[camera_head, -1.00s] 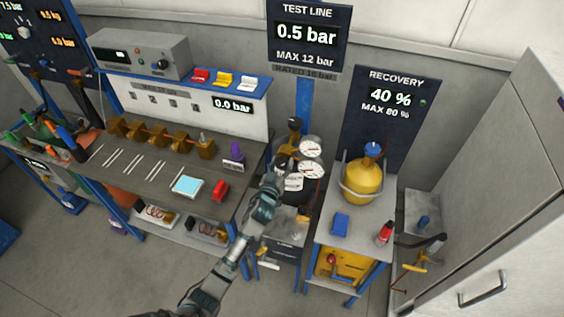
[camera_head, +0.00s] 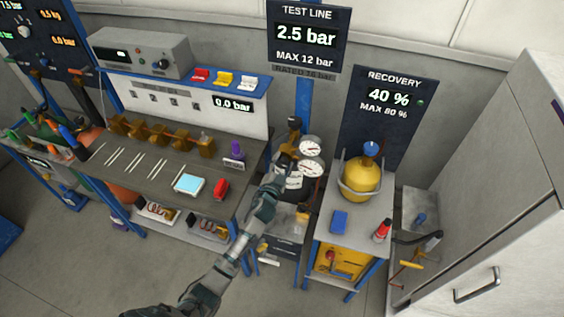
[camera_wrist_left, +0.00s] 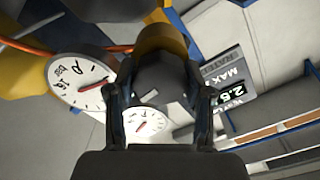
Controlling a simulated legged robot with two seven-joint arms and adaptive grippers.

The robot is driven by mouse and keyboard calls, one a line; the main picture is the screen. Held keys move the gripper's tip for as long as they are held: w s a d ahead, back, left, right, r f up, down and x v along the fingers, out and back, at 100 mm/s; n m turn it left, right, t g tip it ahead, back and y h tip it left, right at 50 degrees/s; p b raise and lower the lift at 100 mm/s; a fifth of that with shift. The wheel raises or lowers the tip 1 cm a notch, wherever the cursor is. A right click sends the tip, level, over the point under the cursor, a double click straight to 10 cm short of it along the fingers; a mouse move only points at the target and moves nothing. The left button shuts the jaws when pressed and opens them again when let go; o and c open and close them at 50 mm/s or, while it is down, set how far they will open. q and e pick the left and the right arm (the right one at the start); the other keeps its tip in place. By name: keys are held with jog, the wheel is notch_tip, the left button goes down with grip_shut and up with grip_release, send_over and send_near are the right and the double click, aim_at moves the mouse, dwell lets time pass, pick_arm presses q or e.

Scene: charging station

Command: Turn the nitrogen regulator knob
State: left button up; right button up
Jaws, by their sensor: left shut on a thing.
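The nitrogen regulator has two round white gauges, an upper one (camera_head: 309,148) and a lower one (camera_head: 311,170), on top of a dark cylinder between the workbench and the recovery stand. My left gripper (camera_head: 281,180) reaches it from the lower left. In the left wrist view, my left gripper's two dark fingers (camera_wrist_left: 160,95) are closed around a dark knob (camera_wrist_left: 162,75), with a yellow-brass body behind it. A gauge (camera_wrist_left: 80,82) with a red needle shows on the left there. The test line display (camera_head: 305,34) reads 2.5 bar. My right gripper is out of view.
The workbench (camera_head: 120,172) with brass fittings is left of the regulator. The recovery stand holds a yellow cylinder (camera_head: 363,180), a blue block (camera_head: 339,222) and a red bottle (camera_head: 383,230). A grey cabinet (camera_head: 490,190) stands at the right.

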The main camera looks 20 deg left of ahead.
pick_arm(q)
jog(key=shift+d+r+m, duration=0.1)
jog(key=shift+r+m, duration=0.15)
jog(key=shift+m, duration=0.35)
jog(key=o, duration=1.2)
jog(key=shift+c, duration=0.2)
jog(key=shift+d+f, duration=0.1)
jog(key=shift+f, duration=0.05)
jog(key=shift+s, duration=0.2)
jog(key=s, duration=1.1)
jog(key=shift+s+a, duration=0.2)
jog(key=shift+s, duration=0.05)
jog(key=shift+f, duration=0.1)
